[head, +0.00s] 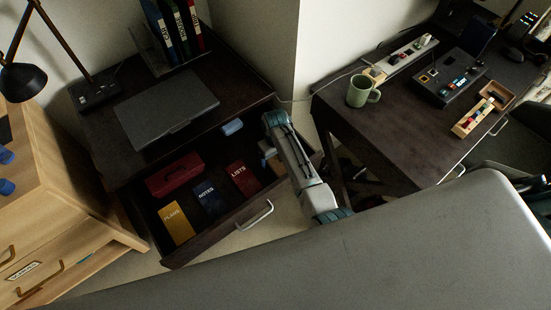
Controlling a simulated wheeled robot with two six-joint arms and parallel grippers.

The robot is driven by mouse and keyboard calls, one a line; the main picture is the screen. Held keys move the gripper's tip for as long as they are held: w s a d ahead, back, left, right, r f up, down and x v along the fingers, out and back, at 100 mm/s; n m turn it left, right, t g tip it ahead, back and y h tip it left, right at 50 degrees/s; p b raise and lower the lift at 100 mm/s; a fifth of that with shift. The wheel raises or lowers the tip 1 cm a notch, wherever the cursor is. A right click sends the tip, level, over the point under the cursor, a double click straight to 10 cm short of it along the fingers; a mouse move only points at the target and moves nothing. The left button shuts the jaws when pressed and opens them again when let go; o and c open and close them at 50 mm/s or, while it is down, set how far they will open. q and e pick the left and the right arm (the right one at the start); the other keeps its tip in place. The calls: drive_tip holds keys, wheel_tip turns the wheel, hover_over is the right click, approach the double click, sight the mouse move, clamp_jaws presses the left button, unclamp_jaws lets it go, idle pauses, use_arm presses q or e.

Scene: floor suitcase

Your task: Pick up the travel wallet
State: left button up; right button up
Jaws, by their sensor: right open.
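An open dark drawer (211,243) holds several flat items, and I cannot tell which one, if any, is the travel wallet. They include a yellow book marked PLANS (176,222), a blue book marked NOTES (209,198), a red book marked LISTS (243,178) and a dark red case (174,173). A brown item (268,147) at the drawer's right side is partly hidden by my right arm. My right gripper (270,124) is at the arm's far end, over the drawer's right rear; it is open, and its fingertips are hard to make out. My left gripper is out of view.
A closed grey laptop (166,108) lies on the dark desk above the drawer, with binders (172,30) behind it. A small blue item (232,127) is at the drawer's back. A white wall corner stands behind my arm. A green mug (361,91) stands on the right desk.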

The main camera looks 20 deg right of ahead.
drive_tip(key=c, duration=1.2)
drive_tip(key=shift+o, duration=0.2)
drive_tip(key=shift+r, duration=0.1)
